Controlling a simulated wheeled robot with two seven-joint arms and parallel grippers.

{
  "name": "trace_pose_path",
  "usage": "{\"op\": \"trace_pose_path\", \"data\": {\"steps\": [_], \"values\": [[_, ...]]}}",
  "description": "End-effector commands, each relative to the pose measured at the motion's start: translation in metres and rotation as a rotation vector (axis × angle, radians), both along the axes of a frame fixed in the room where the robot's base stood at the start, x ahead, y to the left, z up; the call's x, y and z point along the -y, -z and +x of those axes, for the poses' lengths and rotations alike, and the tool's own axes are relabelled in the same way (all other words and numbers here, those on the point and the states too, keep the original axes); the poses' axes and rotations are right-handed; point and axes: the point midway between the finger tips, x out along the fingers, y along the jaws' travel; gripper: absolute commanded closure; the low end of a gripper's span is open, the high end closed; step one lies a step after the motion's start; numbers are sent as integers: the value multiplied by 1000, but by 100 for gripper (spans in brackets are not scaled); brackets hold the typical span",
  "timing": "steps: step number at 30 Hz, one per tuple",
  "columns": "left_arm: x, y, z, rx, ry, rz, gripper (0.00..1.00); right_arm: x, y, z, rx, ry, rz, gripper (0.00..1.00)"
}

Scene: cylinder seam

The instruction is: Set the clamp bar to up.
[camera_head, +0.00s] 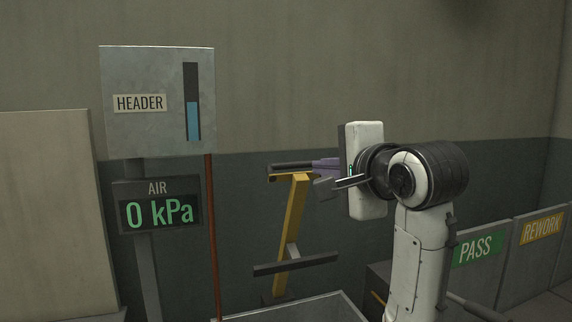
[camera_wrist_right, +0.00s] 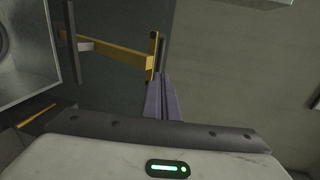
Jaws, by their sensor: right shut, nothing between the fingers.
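What looks like the clamp bar is a yellow arm (camera_head: 292,222) with a dark crossbar at its top (camera_head: 291,167) and another dark bar (camera_head: 295,263) lower down. It stands nearly upright, leaning slightly right at the top. My right gripper (camera_head: 316,165) is shut and empty, its purple fingers pointing left at the top crossbar's right end. In the right wrist view the fingertips (camera_wrist_right: 160,77) lie close by the crossbar (camera_wrist_right: 153,58) at the end of the yellow arm (camera_wrist_right: 115,54). I cannot tell whether they touch. My left gripper is out of view.
A HEADER panel (camera_head: 157,75) with a blue level strip stands at left above an AIR display (camera_head: 158,212) reading 0 kPa. A red-brown pipe (camera_head: 211,230) runs beside them. Green PASS (camera_head: 476,249) and yellow REWORK (camera_head: 541,229) bins stand at right.

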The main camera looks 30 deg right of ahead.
Motion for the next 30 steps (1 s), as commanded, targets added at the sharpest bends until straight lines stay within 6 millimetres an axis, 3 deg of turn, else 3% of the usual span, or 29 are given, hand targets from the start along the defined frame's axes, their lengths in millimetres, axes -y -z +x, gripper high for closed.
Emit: {"op": "trace_pose_path", "data": {"steps": [5,9,18,24,30], "values": [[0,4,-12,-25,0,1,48,6,5,22,-6,2,-1,100],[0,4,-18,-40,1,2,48,13,11,50,-8,1,-2,100],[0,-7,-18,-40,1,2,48,27,21,107,-6,1,-2,100],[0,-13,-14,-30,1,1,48,32,25,127,-4,-1,-2,100],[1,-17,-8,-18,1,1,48,33,27,131,-1,0,-1,100]]}}
